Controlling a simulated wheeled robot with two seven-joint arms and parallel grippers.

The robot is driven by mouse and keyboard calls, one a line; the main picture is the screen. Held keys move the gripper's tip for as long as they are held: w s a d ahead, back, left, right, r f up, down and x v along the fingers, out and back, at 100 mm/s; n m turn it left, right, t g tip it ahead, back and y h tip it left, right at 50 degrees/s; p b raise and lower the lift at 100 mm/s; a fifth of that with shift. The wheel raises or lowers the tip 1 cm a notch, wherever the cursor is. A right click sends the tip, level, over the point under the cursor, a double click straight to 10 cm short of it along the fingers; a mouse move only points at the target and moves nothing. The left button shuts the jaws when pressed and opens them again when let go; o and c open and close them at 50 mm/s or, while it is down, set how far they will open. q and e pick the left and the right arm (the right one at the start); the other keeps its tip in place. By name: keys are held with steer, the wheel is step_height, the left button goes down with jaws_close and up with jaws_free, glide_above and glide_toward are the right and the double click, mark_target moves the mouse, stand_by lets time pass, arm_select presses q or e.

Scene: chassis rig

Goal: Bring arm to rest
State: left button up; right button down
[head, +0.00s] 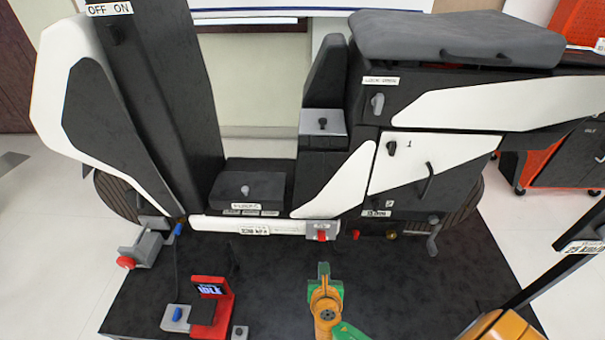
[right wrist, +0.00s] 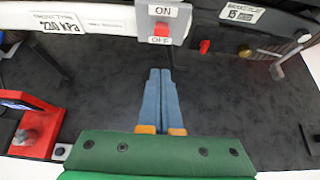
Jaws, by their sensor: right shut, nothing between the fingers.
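My right gripper (head: 323,268) reaches in from the bottom middle of the head view, over the black mat (head: 400,290). In the right wrist view, its two blue fingers (right wrist: 161,72) are together with nothing between them. Their tips point toward the red ON/OFF switch (right wrist: 162,28) on the rig's lower edge, with a visible gap of mat between. The same red switch (head: 322,236) shows above the gripper in the head view. My left gripper is not in view.
The black and white scooter-like rig (head: 330,190) stands behind the mat. A red stand with a small screen (head: 210,290) is left of my gripper. A grey clamp with a red knob (head: 125,262) is at the mat's left. The mat right of my gripper is mostly clear.

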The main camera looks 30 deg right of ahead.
steer(key=s+a+f+m+g+y, duration=0.25)
steer(key=s+f+m, duration=0.35)
steer(key=s+m, duration=0.35)
steer(key=s+a+f+m+g+y, duration=0.2)
steer(key=s+f+m+g, duration=0.3)
steer(key=s+m, duration=0.5)
steer(key=s+a+f+m+g+y, duration=0.2)
steer(key=s+f+m, duration=0.55)
steer(key=s, duration=0.45)
step_height(320, 180, up, 20)
steer(key=w+p, duration=0.1)
steer(key=p, duration=1.8)
steer(key=shift+a+f+t, duration=0.15)
steer(key=shift+f+t, duration=0.05)
steer(key=shift+t, duration=0.15)
steer(key=shift+w, duration=0.1)
